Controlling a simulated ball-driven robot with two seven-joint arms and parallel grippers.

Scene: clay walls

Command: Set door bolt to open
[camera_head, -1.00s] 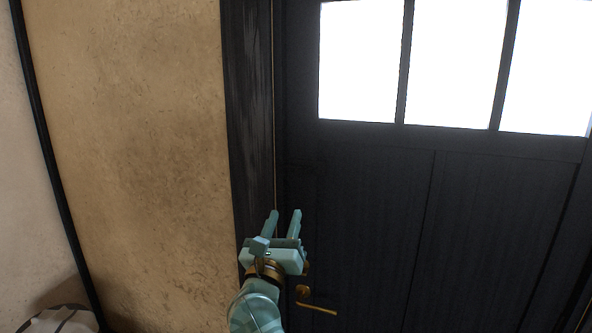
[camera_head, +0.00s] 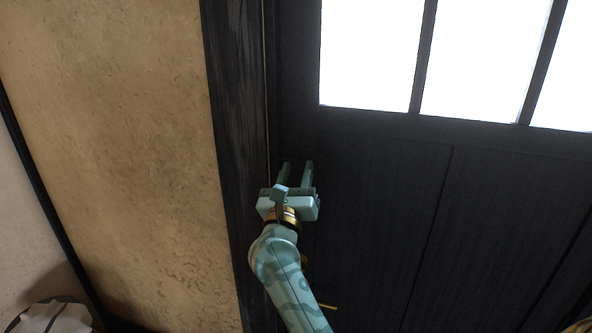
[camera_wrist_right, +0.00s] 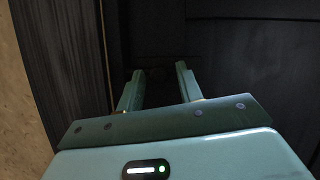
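The dark door (camera_head: 380,190) fills the right of the head view. My right gripper (camera_head: 296,165) is in front of its left edge, beside the dark frame post (camera_head: 238,130). Its two fingers are apart with nothing seen held between them. In the right wrist view the open fingers (camera_wrist_right: 158,70) point at the dark door surface by the frame. I cannot make out the door bolt; that area is very dark and partly covered by the gripper. The brass door handle (camera_head: 328,307) is mostly hidden behind my right arm. My left gripper is not in view.
A tan clay wall (camera_head: 110,130) stands left of the frame post. Bright window panes (camera_head: 370,50) fill the door's upper part. A white striped object (camera_head: 55,318) is at the bottom left corner.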

